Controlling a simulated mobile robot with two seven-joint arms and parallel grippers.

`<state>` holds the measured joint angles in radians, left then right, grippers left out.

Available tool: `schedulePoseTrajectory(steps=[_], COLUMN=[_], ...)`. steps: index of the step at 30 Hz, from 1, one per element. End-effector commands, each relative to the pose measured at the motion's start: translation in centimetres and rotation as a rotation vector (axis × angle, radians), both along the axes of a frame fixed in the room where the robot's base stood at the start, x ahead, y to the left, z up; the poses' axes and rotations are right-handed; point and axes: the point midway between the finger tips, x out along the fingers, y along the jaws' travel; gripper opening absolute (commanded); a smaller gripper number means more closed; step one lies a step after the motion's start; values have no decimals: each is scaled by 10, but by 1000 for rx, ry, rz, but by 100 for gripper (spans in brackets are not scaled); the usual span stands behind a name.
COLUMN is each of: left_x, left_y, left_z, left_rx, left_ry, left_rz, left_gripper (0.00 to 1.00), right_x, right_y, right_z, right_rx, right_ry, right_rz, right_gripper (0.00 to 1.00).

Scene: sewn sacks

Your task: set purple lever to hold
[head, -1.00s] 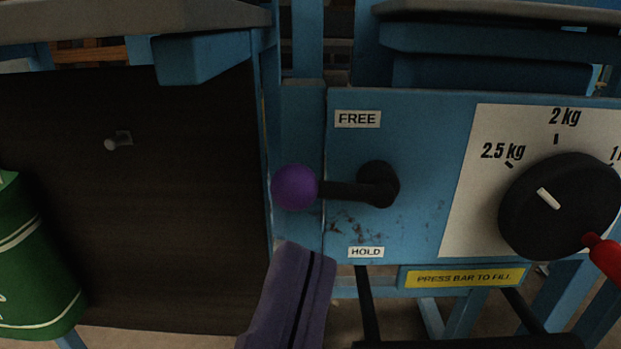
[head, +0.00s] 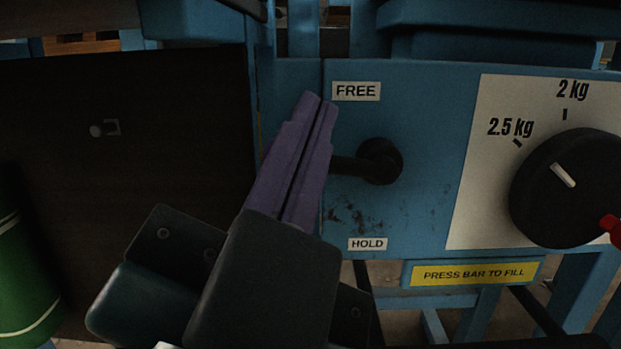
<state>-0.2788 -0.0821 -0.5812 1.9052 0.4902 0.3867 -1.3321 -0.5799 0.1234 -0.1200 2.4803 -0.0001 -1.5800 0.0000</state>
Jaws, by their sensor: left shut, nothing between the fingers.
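The lever's black arm (head: 348,166) and round black pivot (head: 381,161) show on the blue panel (head: 425,110). The arm points left, roughly level, between the FREE label (head: 356,91) above and the HOLD label (head: 367,244) below. The purple ball at its end is hidden behind my left gripper (head: 319,98). The gripper's purple fingers are shut together with nothing between them, and their tips reach up to just left of the FREE label. I cannot tell whether the fingers touch the ball. My right gripper is not in view.
A black dial (head: 575,190) with a white mark and a red knob (head: 613,231) is at the right. A yellow PRESS BAR TO FILL label (head: 475,273) is below the panel. A dark board (head: 120,190) with a peg (head: 98,130) and a green sack (head: 22,285) are at the left.

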Motion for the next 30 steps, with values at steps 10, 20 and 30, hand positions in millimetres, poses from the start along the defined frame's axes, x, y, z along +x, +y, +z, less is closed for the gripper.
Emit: schedulePoseTrajectory(steps=[10,20,30], left_x=[1,-2,-9], left_y=[5,5,6], left_z=[-7,-9,-12], left_rx=[0,-23,-81], left_ry=[-1,1,0], left_rz=[1,0,0], left_gripper=[0,0,0], right_x=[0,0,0], right_y=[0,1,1], right_z=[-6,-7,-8], right_rx=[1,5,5], right_ry=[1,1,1], right_rz=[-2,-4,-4], right_gripper=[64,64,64])
